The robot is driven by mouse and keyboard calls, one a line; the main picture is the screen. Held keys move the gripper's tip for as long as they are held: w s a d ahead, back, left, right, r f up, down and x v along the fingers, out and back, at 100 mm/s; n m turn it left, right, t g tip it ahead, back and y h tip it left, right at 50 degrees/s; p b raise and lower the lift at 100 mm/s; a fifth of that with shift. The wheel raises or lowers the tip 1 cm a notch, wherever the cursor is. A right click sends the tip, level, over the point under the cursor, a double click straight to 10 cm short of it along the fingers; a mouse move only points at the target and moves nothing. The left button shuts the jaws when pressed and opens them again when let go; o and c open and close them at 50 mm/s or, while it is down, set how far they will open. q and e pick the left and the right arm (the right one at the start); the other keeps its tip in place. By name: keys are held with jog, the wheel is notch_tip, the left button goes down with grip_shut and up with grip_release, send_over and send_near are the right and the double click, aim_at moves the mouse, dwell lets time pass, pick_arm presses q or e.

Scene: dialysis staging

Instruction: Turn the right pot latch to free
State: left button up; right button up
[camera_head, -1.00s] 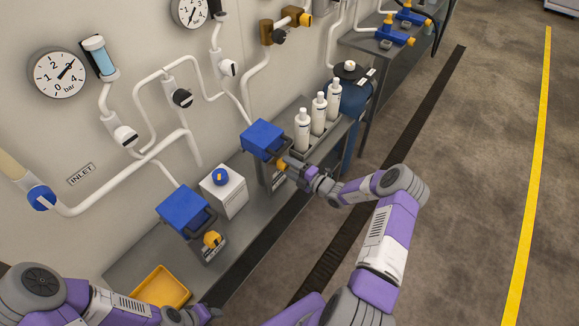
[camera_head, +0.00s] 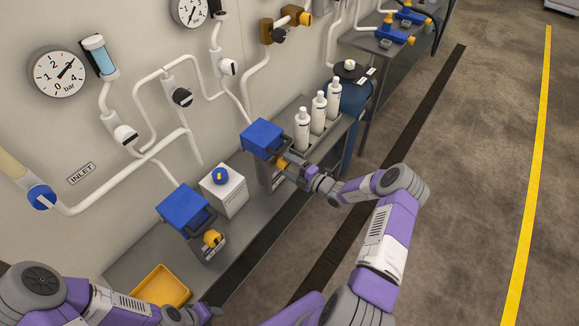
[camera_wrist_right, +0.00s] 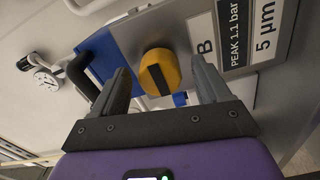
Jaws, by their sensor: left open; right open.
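The right pot is a grey box with a blue lid (camera_head: 262,138) on the bench, and its yellow latch knob (camera_wrist_right: 160,72) shows in the right wrist view with a dark bar across its face. My right gripper (camera_wrist_right: 160,90) is open, with one finger on each side of the knob; I cannot tell whether they touch it. In the head view my right gripper (camera_head: 292,168) covers part of this latch. The left pot has a blue lid (camera_head: 183,208) and a yellow latch (camera_head: 212,238). My left gripper (camera_head: 205,314) is low at the bottom edge, beside the yellow tray.
A yellow tray (camera_head: 160,287) lies at the near end of the bench. White bottles (camera_head: 302,130) stand in a rack behind the right pot. Pipes and gauges line the wall.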

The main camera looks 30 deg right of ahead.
jog(key=v, duration=0.7)
jog(key=shift+s+p, duration=0.3)
jog(key=shift+d, duration=0.1)
jog(key=s+a+f+n+g+y, duration=0.1)
jog(key=s+a+f+n+g, duration=0.25)
jog(key=a+n, duration=0.3)
jog(key=s+a+f+n+g+y, duration=0.25)
jog(key=a+n+g, duration=0.25)
jog(key=a, duration=0.3)
jog(key=s+a+f+n+g+y, duration=0.1)
jog(key=s+a+f+n+g, duration=0.1)
jog(key=s+a+n+g, duration=0.35)
jog(key=s+a+f+n+g+h, duration=0.1)
jog(key=s+a+n+h, duration=0.2)
jog(key=n, duration=1.3)
jog(key=s+a+f+n+g+h, duration=0.1)
jog(key=s+a+n+h, duration=0.3)
jog(key=s+n, duration=0.4)
jog(key=a+n, duration=0.1)
jog(key=n, duration=0.6)
jog(key=shift+a+n, duration=0.35)
jog(key=shift+n, duration=0.05)
